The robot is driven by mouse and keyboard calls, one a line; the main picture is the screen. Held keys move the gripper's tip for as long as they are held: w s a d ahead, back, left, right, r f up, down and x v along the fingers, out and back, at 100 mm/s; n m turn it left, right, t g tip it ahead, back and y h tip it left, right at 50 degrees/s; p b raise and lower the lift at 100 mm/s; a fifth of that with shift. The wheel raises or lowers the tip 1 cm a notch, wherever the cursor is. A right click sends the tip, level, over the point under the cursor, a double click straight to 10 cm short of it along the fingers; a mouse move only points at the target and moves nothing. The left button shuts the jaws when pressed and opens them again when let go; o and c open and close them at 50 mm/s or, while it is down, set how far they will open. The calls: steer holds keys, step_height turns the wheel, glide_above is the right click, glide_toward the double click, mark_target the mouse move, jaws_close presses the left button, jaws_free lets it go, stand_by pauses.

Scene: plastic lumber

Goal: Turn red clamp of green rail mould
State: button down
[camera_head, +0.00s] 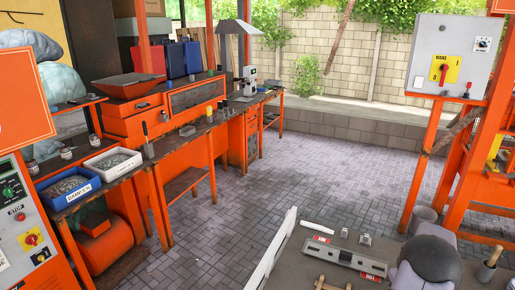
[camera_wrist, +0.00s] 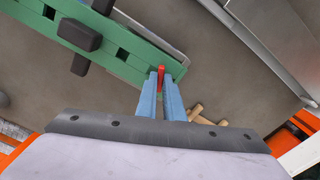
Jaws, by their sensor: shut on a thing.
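In the wrist view, the green rail mould (camera_wrist: 128,42) runs from the upper left to the middle, with dark blocks (camera_wrist: 75,36) across it. The red clamp (camera_wrist: 161,71) sits at the near right end of the mould. My gripper (camera_wrist: 161,84) has its two blue fingers at that end, shut on the red clamp, whose tip shows between and just beyond the fingertips. The part of the clamp between the fingers is partly hidden. The head view does not show the green mould or the clamp.
A wooden piece (camera_wrist: 207,120) lies right of my fingers on the grey surface. A metal plate (camera_wrist: 280,40) is at the upper right. In the head view, a grey bench (camera_head: 300,255) holds a metal fixture (camera_head: 345,258); orange workbenches (camera_head: 180,150) stand at left, with paved floor between.

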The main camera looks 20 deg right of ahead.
steer(key=shift+m, duration=0.6)
steer(key=shift+m, duration=1.9)
steer(key=c, duration=1.7)
jaws_free()
steer(key=shift+r+p, duration=2.75)
steer(key=shift+r, duration=0.8)
